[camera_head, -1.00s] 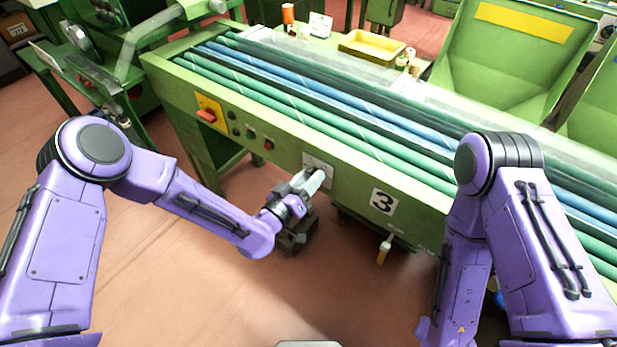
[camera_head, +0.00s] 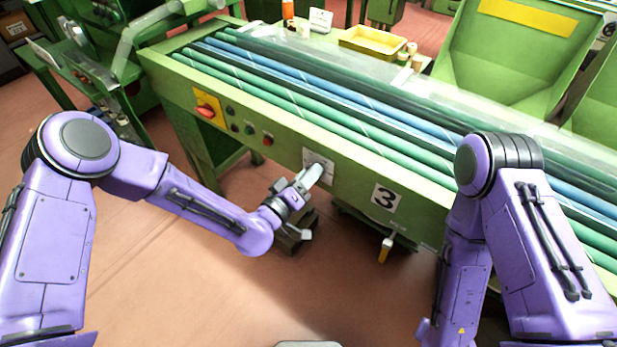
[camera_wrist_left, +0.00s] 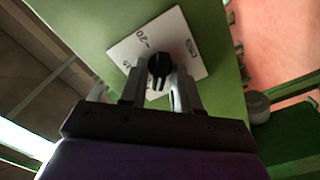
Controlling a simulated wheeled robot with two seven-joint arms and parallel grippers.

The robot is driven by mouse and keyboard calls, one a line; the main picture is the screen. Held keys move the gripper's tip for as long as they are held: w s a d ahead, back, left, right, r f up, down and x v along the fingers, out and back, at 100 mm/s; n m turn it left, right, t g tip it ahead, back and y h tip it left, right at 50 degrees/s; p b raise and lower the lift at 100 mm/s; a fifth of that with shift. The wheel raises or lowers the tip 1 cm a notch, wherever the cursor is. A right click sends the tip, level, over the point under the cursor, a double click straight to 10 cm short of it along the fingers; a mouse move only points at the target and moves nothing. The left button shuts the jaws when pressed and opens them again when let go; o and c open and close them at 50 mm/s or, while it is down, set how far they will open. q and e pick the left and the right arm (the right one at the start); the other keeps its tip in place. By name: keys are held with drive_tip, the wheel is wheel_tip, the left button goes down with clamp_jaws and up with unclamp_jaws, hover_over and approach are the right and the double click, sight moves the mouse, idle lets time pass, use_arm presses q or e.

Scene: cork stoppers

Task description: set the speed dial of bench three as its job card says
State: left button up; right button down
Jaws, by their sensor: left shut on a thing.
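Bench three is the green roller bench whose front beam (camera_head: 345,178) carries a white "3" sign (camera_head: 384,197). The speed dial's white plate (camera_head: 325,162) is on that beam, left of the sign. In the left wrist view the dial (camera_wrist_left: 158,66) is a round black knob on the white plate (camera_wrist_left: 184,42), which has partly readable numbers. My left gripper (camera_head: 313,174) is at the plate, its fingers shut on the dial from both sides; they also show in the left wrist view (camera_wrist_left: 158,88). In the head view the gripper hides the knob. My right gripper is out of view.
Left on the beam are a red switch on a yellow plate (camera_head: 208,108) and small buttons (camera_head: 267,141). A yellow-handled lever (camera_head: 385,250) hangs below the sign. A small white card (camera_head: 320,21) and a yellow tray (camera_head: 372,43) are behind the rollers. Open floor lies in front.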

use_arm(q)
drive_tip(key=shift+f+n+b, duration=0.1)
drive_tip(key=shift+n+b, duration=1.55)
drive_tip(key=shift+n, duration=2.55)
drive_tip(key=o, duration=0.7)
drive_tip(key=shift+o, duration=0.2)
drive_tip(key=b+v, duration=0.1)
drive_tip(key=v, duration=0.9)
drive_tip(key=shift+s+a, duration=0.2)
drive_tip(key=shift+s, duration=0.05)
